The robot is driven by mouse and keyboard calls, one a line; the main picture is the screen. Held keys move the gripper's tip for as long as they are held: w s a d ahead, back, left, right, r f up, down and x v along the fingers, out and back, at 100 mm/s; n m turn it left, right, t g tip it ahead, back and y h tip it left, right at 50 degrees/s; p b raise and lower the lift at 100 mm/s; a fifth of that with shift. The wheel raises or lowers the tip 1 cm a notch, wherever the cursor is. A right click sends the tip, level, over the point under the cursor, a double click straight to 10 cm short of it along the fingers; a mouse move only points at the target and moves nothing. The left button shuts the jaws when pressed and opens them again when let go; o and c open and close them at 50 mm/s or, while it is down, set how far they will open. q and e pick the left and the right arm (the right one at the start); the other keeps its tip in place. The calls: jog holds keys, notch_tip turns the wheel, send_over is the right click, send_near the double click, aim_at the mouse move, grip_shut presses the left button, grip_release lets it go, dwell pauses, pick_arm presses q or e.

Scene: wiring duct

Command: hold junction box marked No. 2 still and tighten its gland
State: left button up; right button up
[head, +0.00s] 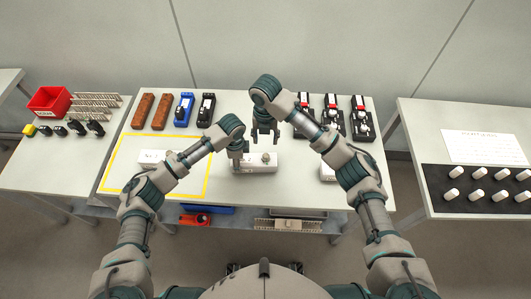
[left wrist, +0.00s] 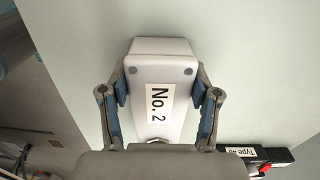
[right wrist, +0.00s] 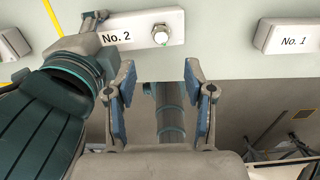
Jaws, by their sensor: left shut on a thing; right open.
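The white junction box marked No. 2 (head: 268,167) lies on the middle table in the head view. Its label faces the camera in the left wrist view (left wrist: 158,65). My left gripper (head: 237,153) is shut across the box's left end, one finger on each long side. The round metal gland (right wrist: 160,34) sits on the box near its other end; it also shows in the head view (head: 265,157). My right gripper (head: 265,137) is open and empty, just behind the gland in the head view and apart from it.
A box marked No. 1 (right wrist: 290,38) lies to the right, partly behind my right arm in the head view. Another white box (head: 152,156) lies inside the yellow outline at left. Several devices stand along the back edge. A red bin (head: 50,100) stands on the left table.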

aim_at(265, 155)
notch_tip(265, 155, down, 10)
jog(key=shift+f, duration=0.25)
jog(key=shift+c, duration=0.3)
grip_shut()
